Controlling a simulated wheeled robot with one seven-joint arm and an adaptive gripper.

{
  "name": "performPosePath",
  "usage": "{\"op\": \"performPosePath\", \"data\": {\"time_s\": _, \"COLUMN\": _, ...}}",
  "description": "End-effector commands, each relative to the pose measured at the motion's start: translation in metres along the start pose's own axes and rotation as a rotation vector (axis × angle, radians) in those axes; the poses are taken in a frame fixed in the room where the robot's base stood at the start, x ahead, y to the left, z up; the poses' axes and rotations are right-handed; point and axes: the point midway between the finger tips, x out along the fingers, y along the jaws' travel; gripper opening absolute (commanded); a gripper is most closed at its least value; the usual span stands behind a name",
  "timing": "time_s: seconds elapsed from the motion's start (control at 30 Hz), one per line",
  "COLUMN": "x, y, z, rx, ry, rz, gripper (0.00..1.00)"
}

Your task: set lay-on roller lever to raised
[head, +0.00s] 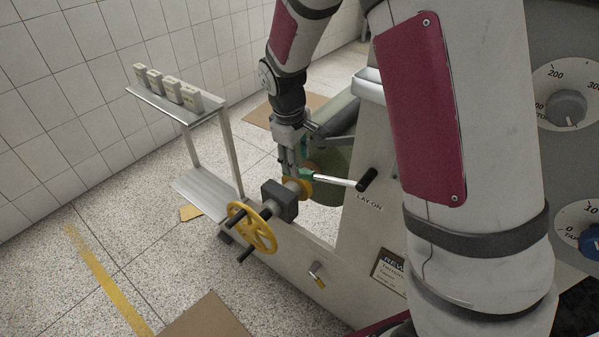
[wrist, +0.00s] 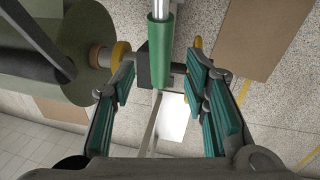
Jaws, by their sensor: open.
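The lay-on roller lever is a silver rod (head: 335,181) that runs from a black pivot (head: 369,179) on the machine's side to a green grip (head: 305,174). It lies nearly level, pointing left, by the "LAY-ON" lettering. In the wrist view the green grip (wrist: 162,50) extends between my fingers, with its rod at the top edge. My gripper (head: 293,165) is at the grip end of the lever. It is open in the wrist view (wrist: 162,80), with gaps on both sides of the grip. The grip is partly hidden by my fingers in the head view.
A yellow handwheel (head: 252,228) and a dark block (head: 280,201) sit just below my gripper. A green roll (wrist: 85,40) lies close on the left in the wrist view. A metal shelf (head: 205,187) stands left. A padlock (head: 317,274) hangs on the frame.

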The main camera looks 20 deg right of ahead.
Motion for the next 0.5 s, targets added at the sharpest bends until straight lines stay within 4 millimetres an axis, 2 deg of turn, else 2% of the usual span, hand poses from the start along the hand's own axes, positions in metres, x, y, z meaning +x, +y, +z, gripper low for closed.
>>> {"op": "performPosePath", "data": {"time_s": 0.03, "x": 0.011, "y": -0.001, "z": 0.002, "rx": 0.000, "ry": -0.005, "rz": -0.003, "gripper": 0.41}}
{"op": "performPosePath", "data": {"time_s": 0.2, "x": 0.039, "y": -0.001, "z": 0.001, "rx": 0.000, "ry": -0.003, "rz": -0.002, "gripper": 0.41}}
{"op": "performPosePath", "data": {"time_s": 0.33, "x": 0.053, "y": 0.000, "z": 0.001, "rx": 0.001, "ry": -0.002, "rz": -0.001, "gripper": 0.41}}
{"op": "performPosePath", "data": {"time_s": 0.5, "x": 0.062, "y": 0.000, "z": 0.001, "rx": 0.001, "ry": -0.001, "rz": -0.001, "gripper": 0.41}}
